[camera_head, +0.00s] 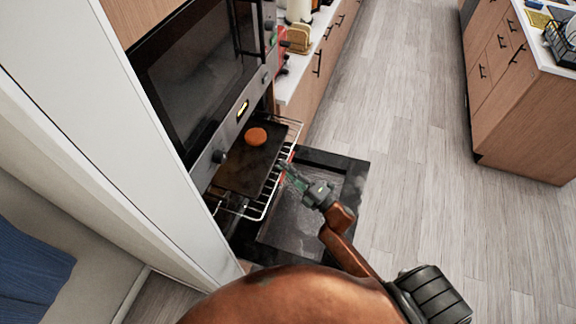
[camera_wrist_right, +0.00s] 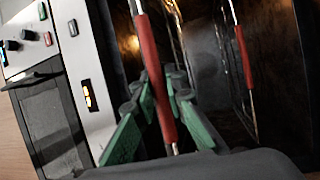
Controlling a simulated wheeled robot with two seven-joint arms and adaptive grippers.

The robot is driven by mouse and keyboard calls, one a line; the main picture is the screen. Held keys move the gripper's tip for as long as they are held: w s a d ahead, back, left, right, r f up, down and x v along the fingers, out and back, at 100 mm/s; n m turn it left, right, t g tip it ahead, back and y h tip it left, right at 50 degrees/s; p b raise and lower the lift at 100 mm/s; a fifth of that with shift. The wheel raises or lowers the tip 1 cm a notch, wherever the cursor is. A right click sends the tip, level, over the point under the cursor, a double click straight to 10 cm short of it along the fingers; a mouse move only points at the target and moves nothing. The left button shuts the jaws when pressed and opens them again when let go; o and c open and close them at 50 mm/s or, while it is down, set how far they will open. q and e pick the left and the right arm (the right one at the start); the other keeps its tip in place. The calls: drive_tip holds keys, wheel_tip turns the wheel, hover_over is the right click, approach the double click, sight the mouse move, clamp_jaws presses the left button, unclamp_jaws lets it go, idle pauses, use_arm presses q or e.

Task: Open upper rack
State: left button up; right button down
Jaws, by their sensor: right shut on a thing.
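The upper rack (camera_head: 240,213) is a wire rack sticking out of the oven above the lowered oven door (camera_head: 300,222). A dark flat tray (camera_head: 237,175) lies on it, with a round orange-brown item (camera_head: 256,137) on top. My right gripper (camera_head: 284,168) is at the rack's front edge. In the right wrist view, its green-padded fingers (camera_wrist_right: 163,98) are shut around a red sleeve (camera_wrist_right: 148,50) on the rack's front bar. A second red-sleeved bar (camera_wrist_right: 243,55) shows apart to the right, untouched. My left gripper is not in view.
The oven's control panel (camera_head: 236,112) and a dark glass-fronted appliance (camera_head: 205,60) are above the rack. A counter with drawers (camera_head: 318,70) runs beyond. An island (camera_head: 525,105) stands at right, with clear wooden floor (camera_head: 420,110) between.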

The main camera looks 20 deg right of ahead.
drive_tip(key=shift+r, duration=0.3)
drive_tip(key=c, duration=2)
unclamp_jaws()
drive_tip(key=shift+f, duration=0.15)
drive_tip(key=shift+s+d+f, duration=0.15)
drive_tip(key=shift+s, duration=0.15)
drive_tip(key=v, duration=1.1)
drive_tip(key=shift+s, duration=0.15)
